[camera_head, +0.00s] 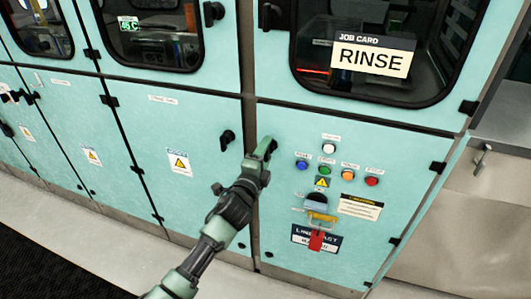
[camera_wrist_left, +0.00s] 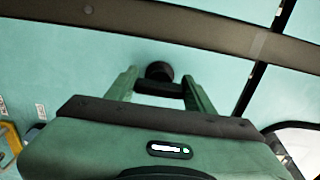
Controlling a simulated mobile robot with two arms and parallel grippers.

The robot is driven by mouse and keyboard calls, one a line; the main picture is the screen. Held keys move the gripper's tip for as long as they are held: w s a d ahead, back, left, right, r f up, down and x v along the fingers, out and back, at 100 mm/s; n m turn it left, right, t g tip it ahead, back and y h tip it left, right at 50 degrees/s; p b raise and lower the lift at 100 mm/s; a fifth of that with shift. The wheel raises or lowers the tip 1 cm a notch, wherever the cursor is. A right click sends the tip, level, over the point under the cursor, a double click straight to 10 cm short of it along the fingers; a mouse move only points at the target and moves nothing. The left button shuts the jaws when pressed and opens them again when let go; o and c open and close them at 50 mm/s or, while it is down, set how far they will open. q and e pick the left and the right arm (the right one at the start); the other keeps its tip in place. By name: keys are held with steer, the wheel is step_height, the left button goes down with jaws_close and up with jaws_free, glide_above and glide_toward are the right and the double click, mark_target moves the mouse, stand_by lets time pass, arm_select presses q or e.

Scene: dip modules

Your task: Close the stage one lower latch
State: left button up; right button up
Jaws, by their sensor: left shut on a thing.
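My left gripper (camera_head: 264,150) reaches the left edge of the teal lower panel below the RINSE card. In the left wrist view, the green fingers of my left gripper (camera_wrist_left: 160,84) stand on either side of a dark round latch (camera_wrist_left: 159,70) on a teal panel. It is shut on this latch, and the fingers and palm hide part of it. The turning angle of the latch is hard to tell. Another black latch (camera_head: 227,138) sits on the adjacent lower panel, just left of my gripper. No stage number is readable. My right gripper is not in view.
Colored buttons (camera_head: 324,171), a yellow hasp (camera_head: 321,218) and a red tag (camera_head: 316,240) are on the panel right of my gripper. A window with a RINSE card (camera_head: 373,60) is above. The grey floor (camera_head: 70,225) in front is clear.

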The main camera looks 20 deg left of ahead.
arm_select(q)
steer(key=o, duration=1.4)
steer(key=shift+s, duration=0.1)
steer(key=s, duration=0.7)
steer(key=shift+s+a+b, duration=0.15)
steer(key=shift+s+b, duration=0.15)
steer(key=shift+f, duration=0.1)
